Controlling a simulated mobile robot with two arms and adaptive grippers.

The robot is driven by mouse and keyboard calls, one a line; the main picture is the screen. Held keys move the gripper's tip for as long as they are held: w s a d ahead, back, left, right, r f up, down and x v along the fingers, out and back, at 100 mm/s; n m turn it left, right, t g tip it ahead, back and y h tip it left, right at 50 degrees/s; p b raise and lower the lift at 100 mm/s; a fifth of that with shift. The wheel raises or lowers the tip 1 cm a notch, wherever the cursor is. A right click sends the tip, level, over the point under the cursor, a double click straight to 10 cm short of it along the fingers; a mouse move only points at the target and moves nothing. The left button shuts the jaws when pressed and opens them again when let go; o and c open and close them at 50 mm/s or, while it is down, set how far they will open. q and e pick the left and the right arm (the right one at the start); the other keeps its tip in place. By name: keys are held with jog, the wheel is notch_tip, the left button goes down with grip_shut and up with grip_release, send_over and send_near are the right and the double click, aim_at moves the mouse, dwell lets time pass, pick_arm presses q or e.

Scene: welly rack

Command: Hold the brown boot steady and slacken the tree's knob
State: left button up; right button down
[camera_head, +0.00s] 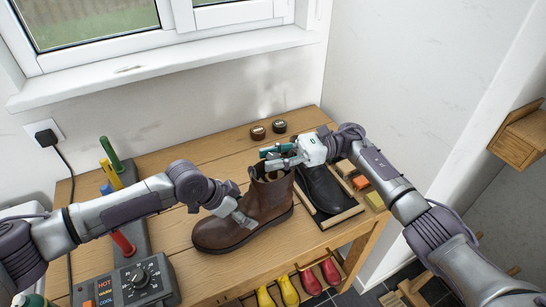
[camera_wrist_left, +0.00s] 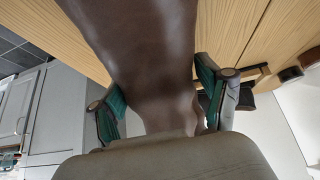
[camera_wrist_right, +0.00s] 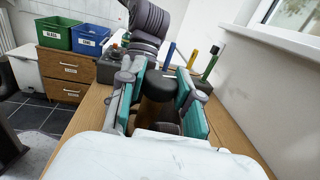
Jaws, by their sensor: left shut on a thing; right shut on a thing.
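The brown boot (camera_head: 252,216) stands upright on the wooden bench, its toe pointing to the lower left. My left gripper (camera_head: 238,214) is shut across the boot's foot part; the left wrist view shows brown leather (camera_wrist_left: 145,45) between its green pads. My right gripper (camera_head: 272,160) is at the top of the boot's shaft. In the right wrist view its two green-padded fingers (camera_wrist_right: 161,76) are shut on the dark round knob (camera_wrist_right: 160,88) of the tree. The rest of the tree is mostly hidden by the boot and gripper.
Two tins (camera_head: 258,132) stand behind.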

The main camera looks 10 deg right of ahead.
aim_at(273, 156)
jog(key=shift+f+n+g+h, duration=0.1)
jog(key=shift+n+g+h, duration=0.4)
jog(key=shift+n+g, duration=0.9)
jog(key=shift+g, duration=0.7)
jog(key=c, duration=0.8)
grip_release()
jog(key=shift+o, duration=0.2)
jog(key=shift+r, duration=0.25)
notch_tip(273, 156, up, 10)
jog(key=shift+f, duration=0.15)
